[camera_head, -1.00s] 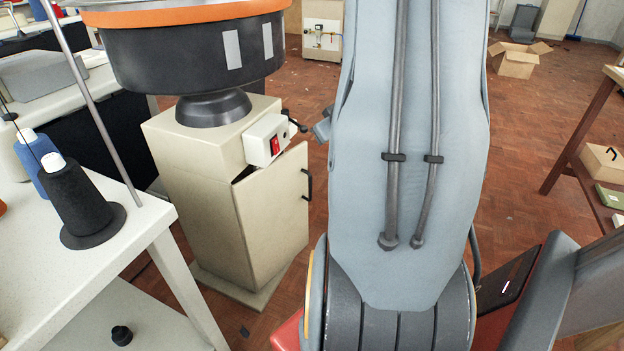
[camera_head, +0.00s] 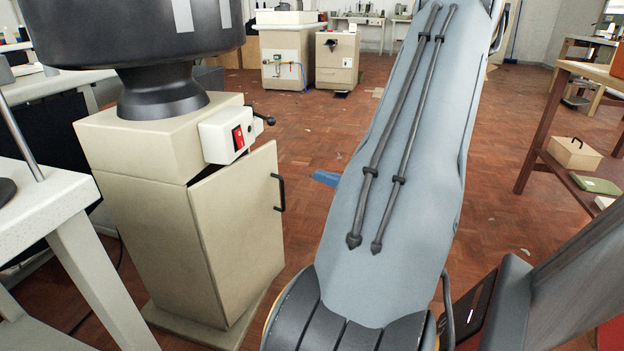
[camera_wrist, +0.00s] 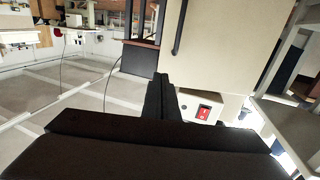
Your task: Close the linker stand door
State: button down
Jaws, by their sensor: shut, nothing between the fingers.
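The linker stand (camera_head: 140,150) is a beige cabinet on the left in the head view, with a dark round machine (camera_head: 140,35) on top. A black bar handle (camera_head: 279,192) is near the door's right edge. In the wrist view the picture looks upside down; the door (camera_wrist: 225,45) fills the upper right and its handle (camera_wrist: 179,28) shows. My gripper (camera_wrist: 160,92) is shut and empty, below the handle in that picture; contact cannot be told. In the head view my arm hides it.
A white switch box (camera_head: 227,135) with a red switch and a dark knob sticks out above the door. A white table (camera_head: 50,205) stands close on the left. A wooden table (camera_head: 545,110) is at the right. Brick-coloured floor (camera_head: 310,120) is open beyond the stand.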

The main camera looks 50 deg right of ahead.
aim_at(277, 163)
jog(key=w+b, duration=0.2)
jog(key=w, duration=0.2)
jog(key=w+a+b, duration=0.1)
jog(key=w+b, duration=0.1)
jog(key=w, duration=0.2)
jog(key=w+b, duration=0.2)
jog(key=w, duration=0.2)
jog(key=shift+w+a, duration=0.2)
jog(key=shift+a, duration=0.1)
jog(key=w+n+y+p, duration=0.2)
jog(key=w+y+p, duration=0.1)
jog(key=w+p, duration=0.4)
jog(key=shift+w+a+g, duration=0.3)
jog(key=shift+w+a, duration=0.15)
jog(key=shift+w, duration=0.3)
jog(key=shift+w+y, duration=0.1)
jog(key=shift+y, duration=0.2)
jog(key=shift+a, duration=0.1)
